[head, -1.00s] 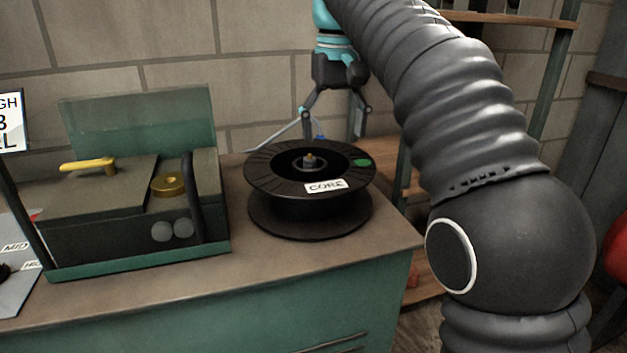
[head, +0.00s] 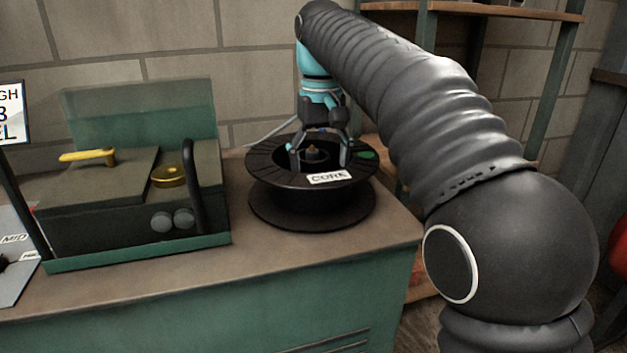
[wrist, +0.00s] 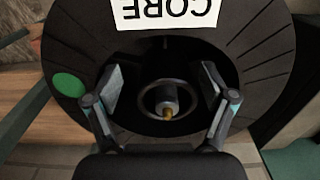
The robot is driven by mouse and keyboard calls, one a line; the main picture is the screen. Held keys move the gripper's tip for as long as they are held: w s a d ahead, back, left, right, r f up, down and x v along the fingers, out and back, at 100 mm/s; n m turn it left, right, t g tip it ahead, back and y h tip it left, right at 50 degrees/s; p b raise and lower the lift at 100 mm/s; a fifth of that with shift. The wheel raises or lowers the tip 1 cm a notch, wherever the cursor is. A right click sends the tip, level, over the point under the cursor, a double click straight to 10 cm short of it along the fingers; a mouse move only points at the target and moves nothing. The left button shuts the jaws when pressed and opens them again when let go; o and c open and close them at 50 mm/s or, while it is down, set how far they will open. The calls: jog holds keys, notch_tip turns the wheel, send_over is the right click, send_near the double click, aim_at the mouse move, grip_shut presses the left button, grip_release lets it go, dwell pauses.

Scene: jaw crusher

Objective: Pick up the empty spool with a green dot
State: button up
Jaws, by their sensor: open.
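The black spool (head: 275,177) with a green dot (head: 366,154) and a white "CORE" label (head: 329,177) stands upright on the bench top, one flange up. It also shows in the wrist view (wrist: 265,55), with the green dot (wrist: 68,85) at left. My gripper (head: 318,162) points down over the spool's wide centre opening. In the wrist view my gripper's fingers (wrist: 160,92) are apart, one on each side of the central ring and brass-tipped post (wrist: 167,106). They hold nothing. I cannot tell how deep the fingertips are in the opening.
Left of the spool is a dark machine box (head: 130,205) with a yellow lever (head: 88,156), a brass knob (head: 170,176) and a raised green lid (head: 140,115). The bench top (head: 240,262) is clear in front. A shelf rack (head: 540,90) stands behind at right.

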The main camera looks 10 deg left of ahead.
jog(key=shift+s+a+f+b, duration=0.15)
jog(key=shift+f+b, duration=0.25)
jog(key=shift+f, duration=0.9)
jog(key=shift+s+f+b, duration=0.15)
jog(key=shift+f+b, duration=0.25)
jog(key=shift+f, duration=0.9)
jog(key=c, duration=1.6)
